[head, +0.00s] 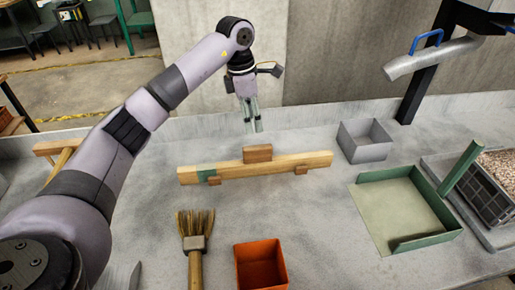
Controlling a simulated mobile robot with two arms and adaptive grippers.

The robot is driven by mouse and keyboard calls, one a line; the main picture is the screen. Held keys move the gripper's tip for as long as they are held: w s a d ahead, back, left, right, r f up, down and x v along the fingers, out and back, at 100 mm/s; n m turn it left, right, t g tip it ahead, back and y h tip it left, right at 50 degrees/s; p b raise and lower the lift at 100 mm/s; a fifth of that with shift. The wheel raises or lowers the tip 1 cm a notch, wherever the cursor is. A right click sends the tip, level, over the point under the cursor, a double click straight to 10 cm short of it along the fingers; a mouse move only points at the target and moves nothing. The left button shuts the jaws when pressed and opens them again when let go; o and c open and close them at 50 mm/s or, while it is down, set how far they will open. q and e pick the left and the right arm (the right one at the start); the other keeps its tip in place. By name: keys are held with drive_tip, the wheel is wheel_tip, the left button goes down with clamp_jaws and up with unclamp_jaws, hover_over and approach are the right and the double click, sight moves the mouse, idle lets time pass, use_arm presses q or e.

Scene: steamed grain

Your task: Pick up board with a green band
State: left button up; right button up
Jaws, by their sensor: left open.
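A long light-wood board (256,167) with a green band near its left end lies across the middle of the grey table. A darker wooden block (258,153) touches it at its middle on the far side, and small wooden pieces show at its near edge. My left gripper (254,129) is open and empty, pointing down behind the board, beyond its far edge and apart from it. My right gripper is not in the view.
A wall rises behind the table.

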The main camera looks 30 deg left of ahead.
use_arm(q)
hover_over(255, 147)
drive_tip(key=f, duration=0.5)
drive_tip(key=shift+s+a+f, duration=0.15)
drive_tip(key=shift+s+a, duration=0.05)
drive_tip(key=shift+s, duration=0.1)
drive_tip(key=f, duration=0.3)
drive_tip(key=f+p, duration=0.1)
drive_tip(key=f, duration=0.1)
drive_tip(key=shift+w+d, duration=0.1)
drive_tip(key=shift+w, duration=0.2)
drive_tip(key=shift+d+f, duration=0.1)
drive_tip(key=shift+f, duration=0.4)
drive_tip(key=f, duration=0.3)
drive_tip(key=f+p, duration=0.1)
drive_tip(key=f, duration=0.1)
drive_tip(key=shift+w+d+f, duration=0.1)
drive_tip(key=shift+w+d, duration=0.2)
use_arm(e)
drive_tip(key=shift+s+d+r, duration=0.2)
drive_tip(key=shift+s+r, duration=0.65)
use_arm(q)
drive_tip(key=shift+c, duration=0.6)
